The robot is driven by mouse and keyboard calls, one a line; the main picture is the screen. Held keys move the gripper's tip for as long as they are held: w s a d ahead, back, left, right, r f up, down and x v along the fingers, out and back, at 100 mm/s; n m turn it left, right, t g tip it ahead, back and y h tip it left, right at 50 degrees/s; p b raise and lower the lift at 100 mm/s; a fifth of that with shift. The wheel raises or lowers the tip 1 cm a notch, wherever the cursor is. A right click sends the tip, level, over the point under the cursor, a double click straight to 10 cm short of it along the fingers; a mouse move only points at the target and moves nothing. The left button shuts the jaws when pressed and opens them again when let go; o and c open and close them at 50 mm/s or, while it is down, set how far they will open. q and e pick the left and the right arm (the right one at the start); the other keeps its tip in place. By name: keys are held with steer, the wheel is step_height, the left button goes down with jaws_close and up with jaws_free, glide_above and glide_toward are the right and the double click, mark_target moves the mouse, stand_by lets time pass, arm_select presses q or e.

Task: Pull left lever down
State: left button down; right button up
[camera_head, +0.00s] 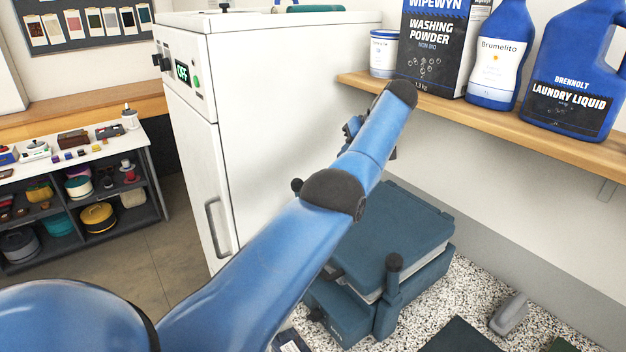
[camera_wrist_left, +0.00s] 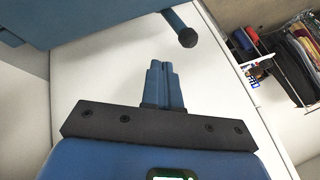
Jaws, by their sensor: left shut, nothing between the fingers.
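A teal press (camera_head: 400,235) with a broad flat lid stands on a speckled surface, partly behind my left arm. A lever with a black knob (camera_head: 394,262) stands upright at its near side. A second black knob (camera_head: 297,186) shows beside my arm's left edge; its shaft is hidden, and I cannot tell for sure if it is the left lever's. In the left wrist view my left gripper (camera_wrist_left: 162,68) is shut and empty. A teal lever with a black knob (camera_wrist_left: 188,38) is ahead and right of its fingertips, apart from them. In the head view the fingers are hidden by my arm.
A white cabinet (camera_head: 260,110) with a display and handle stands left of the press. A wooden shelf (camera_head: 545,135) with a washing powder box (camera_head: 435,50) and blue bottles (camera_head: 570,65) is close to my arm's far end. A grey iron-like object (camera_head: 509,313) lies right of the press.

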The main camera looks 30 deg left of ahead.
arm_select(q)
steer(key=p+x, duration=0.2)
steer(key=x, duration=0.8)
steer(key=shift+a+p, duration=0.15)
steer(key=shift+p, duration=0.15)
steer(key=shift+s+a+f+p, duration=0.2)
steer(key=shift+s+a+p, duration=0.25)
steer(key=shift+s+a, duration=0.2)
steer(key=shift+s+a+f+p, duration=0.15)
steer(key=shift+s+a+p, duration=0.25)
steer(key=shift+s+a, duration=0.2)
steer(key=shift+a, duration=0.15)
